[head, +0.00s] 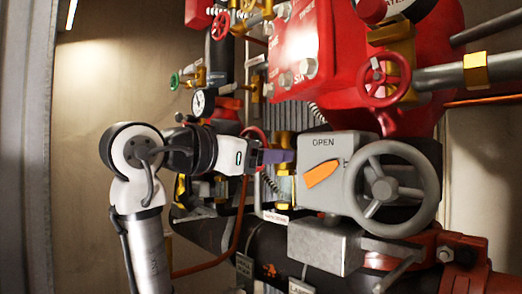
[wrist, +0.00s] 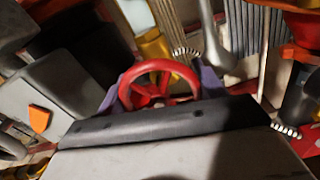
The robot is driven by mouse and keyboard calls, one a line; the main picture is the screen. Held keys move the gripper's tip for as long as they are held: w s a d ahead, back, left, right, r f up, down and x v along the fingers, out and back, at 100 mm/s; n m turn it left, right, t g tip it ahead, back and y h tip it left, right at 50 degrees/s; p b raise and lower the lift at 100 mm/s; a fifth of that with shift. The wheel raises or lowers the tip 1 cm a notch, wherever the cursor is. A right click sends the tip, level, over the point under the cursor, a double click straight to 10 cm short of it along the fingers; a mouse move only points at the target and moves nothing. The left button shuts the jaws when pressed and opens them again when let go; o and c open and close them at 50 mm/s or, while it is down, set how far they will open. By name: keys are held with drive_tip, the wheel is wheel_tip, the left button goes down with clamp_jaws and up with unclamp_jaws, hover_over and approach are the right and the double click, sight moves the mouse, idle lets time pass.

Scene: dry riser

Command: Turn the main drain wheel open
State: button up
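A red handwheel (wrist: 150,67), which I take to be the main drain wheel, stands between my gripper's purple fingers in the wrist view. In the head view only a red arc of it (head: 257,130) shows behind my gripper (head: 280,156). My gripper (wrist: 165,78) is open, with one finger on each side of the wheel. The left finger is very close to the rim; I cannot tell whether it touches. The wheel's lower part is hidden by the gripper body. A small label with red lettering (head: 275,217) below is too small to read surely.
A grey box marked OPEN (head: 322,148), with an orange pointer (head: 322,173) and large grey handwheel (head: 425,190), stands right of my gripper. Red valve bodies and another red wheel (head: 384,78) are above. A dark horizontal pipe (head: 270,250) runs below. Bare wall lies left.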

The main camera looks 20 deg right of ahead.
drive_tip(key=shift+c, duration=1.3)
drive_tip(key=shift+n+b, duration=5.25)
drive_tip(key=shift+n, duration=12.65)
